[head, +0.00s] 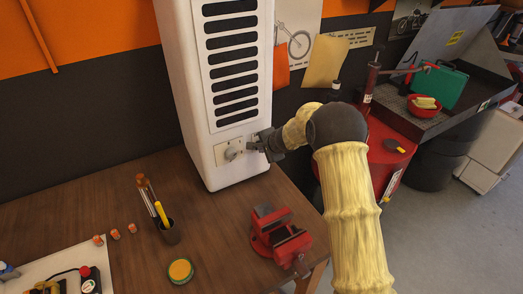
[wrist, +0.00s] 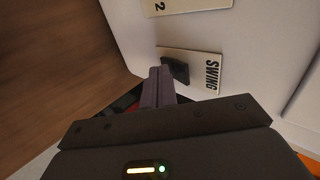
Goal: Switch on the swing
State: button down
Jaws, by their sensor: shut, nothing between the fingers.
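The white upright unit (head: 197,110) with black vent slots stands on the wooden bench. In the wrist view, a pale plate lettered SWING (wrist: 204,84) sits on its white face and carries a small dark switch (wrist: 177,70). My gripper (head: 256,142) is shut and empty at the unit's lower front. In the wrist view, its fingertips (wrist: 160,72) are right beside the switch; I cannot tell whether they touch it. The switch's position is unclear, and in the head view I cannot make out the SWING plate near my gripper.
A red vise (head: 278,236) stands on the bench (head: 215,225) below my arm. A pen cup (head: 168,231) and a round yellow-green tin (head: 180,270) are further left. A red drum (head: 385,150) stands right of my arm.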

jog(key=shift+d+r+p, duration=0.15)
jog(key=shift+r+p, duration=0.2)
jog(key=shift+r, duration=0.35)
jog(key=shift+f, duration=0.15)
jog(key=s+d+r+b, duration=0.5)
jog(key=s+d+b, duration=0.2)
jog(key=s, duration=0.3)
jog(key=s+d+f+n+g+h, duration=0.1)
jog(key=s+d+n, duration=0.2)
jog(key=s, duration=0.6)
jog(key=s+d+f+n+g+h, duration=0.2)
jog(key=s+d+n, duration=0.2)
jog(key=s, duration=0.6)
jog(key=s+d+f+n+g+h, duration=0.1)
jog(key=s+d+n, duration=0.3)
jog(key=s, duration=0.6)
jog(key=shift+d+f+g+h, duration=0.4)
jog(key=shift+d, duration=0.65)
